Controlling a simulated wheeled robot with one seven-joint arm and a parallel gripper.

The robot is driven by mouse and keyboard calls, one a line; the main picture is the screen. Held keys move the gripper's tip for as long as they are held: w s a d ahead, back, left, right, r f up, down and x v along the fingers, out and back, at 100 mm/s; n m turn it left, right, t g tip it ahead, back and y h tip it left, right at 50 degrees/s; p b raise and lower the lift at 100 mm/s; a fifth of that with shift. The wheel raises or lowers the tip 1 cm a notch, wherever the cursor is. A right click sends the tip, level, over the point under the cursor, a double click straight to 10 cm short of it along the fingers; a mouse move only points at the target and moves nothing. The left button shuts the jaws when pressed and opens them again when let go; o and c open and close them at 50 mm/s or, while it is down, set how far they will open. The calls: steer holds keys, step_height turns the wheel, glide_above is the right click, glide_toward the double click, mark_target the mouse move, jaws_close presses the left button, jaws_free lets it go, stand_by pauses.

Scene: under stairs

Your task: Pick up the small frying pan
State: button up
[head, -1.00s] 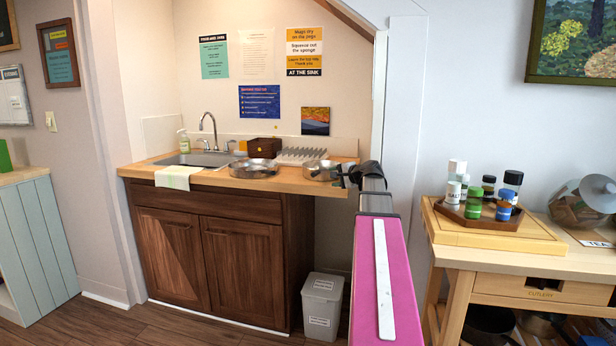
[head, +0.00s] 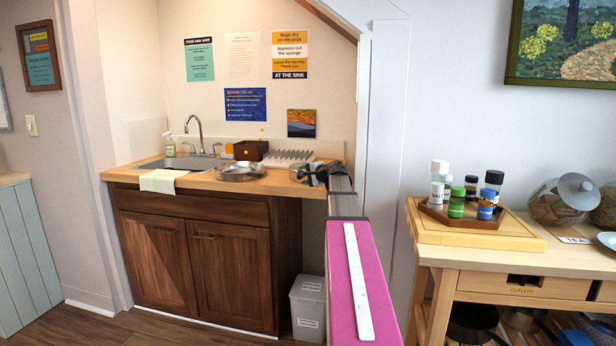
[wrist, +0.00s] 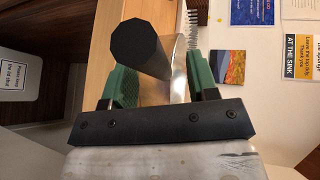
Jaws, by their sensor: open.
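The small frying pan (head: 304,173) is a silver pan at the right end of the wooden counter, partly hidden by my arm and gripper (head: 324,172). In the wrist view, its thick black handle (wrist: 138,46) points toward the camera and lies between the green finger pads of my gripper (wrist: 158,66). A strip of the pan's silver metal shows beyond the handle. The fingers are apart, with a visible gap on the left side of the handle; contact on the right side cannot be told.
A wider silver pan (head: 240,171) sits left on the counter (head: 205,182), near a dish rack (head: 289,158), a brown box (head: 251,150) and the sink (head: 185,163). A grey bin (head: 308,308) stands below. A side table with a jar tray (head: 470,217) is at the right.

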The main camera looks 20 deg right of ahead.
steer(key=shift+w+a+f, duration=0.2)
steer(key=shift+w+a, duration=0.1)
steer(key=shift+w, duration=0.35)
jaws_close()
steer(key=shift+r, duration=1.45)
steer(key=s+a+r, duration=0.2)
steer(key=a+r, duration=0.6)
steer(key=a, duration=0.3)
steer(key=shift+s, duration=0.3)
steer(key=shift+a+r, duration=0.1)
steer(key=shift+a, duration=0.05)
